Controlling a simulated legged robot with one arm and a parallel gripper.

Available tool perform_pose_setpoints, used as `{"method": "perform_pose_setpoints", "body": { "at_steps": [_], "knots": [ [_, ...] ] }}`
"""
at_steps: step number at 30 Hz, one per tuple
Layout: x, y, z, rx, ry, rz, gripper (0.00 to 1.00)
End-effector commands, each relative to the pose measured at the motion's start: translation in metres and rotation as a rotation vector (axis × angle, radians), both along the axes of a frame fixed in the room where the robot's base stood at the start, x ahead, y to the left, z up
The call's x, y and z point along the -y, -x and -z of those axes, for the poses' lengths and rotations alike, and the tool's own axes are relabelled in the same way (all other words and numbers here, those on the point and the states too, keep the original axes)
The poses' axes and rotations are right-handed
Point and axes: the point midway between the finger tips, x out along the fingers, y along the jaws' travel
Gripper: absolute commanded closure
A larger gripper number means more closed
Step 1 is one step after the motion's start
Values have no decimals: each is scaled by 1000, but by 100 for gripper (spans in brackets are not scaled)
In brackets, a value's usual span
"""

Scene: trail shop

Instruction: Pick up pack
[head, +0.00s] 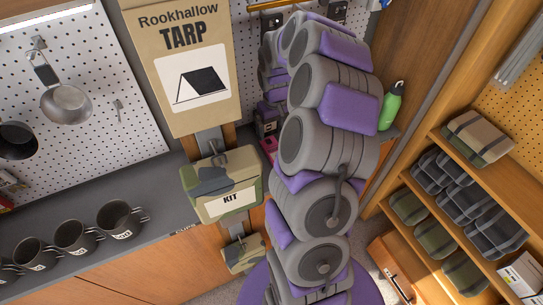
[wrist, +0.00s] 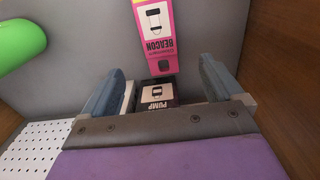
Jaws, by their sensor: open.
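No item in view is labelled as a pack, so I cannot tell which one it is. In the wrist view, my gripper (wrist: 161,68) is open, its two blue-grey fingers apart. A black box marked PUMP (wrist: 158,93) shows between the fingers, close to the gripper's base. I cannot tell whether it touches them. A pink box marked BEACON (wrist: 155,30) is just beyond the fingertips. A pink item (head: 268,145) shows in the head view, partly hidden by my grey and purple arm. A camouflage case marked KIT (head: 222,183) hangs left of my arm.
A green bottle (head: 391,104) stands right of my arm and shows in the wrist view (wrist: 20,42). A dark counter (head: 160,203) holds several dark mugs (head: 75,236). A tarp package (head: 185,60) hangs above the KIT case. Wooden shelves (head: 400,178) at right hold rolled goods.

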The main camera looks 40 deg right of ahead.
Motion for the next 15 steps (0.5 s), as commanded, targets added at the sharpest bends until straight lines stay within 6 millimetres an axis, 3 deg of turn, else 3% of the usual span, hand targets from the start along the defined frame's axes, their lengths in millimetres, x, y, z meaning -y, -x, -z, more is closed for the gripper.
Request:
{"method": "perform_pose_setpoints", "body": {
  "at_steps": [7, 15],
  "knots": [
    [-3, 0, 43, -4, 0, 1, 6],
    [-8, 3, 62, -4, 3, -1, 6]
  ]
}}
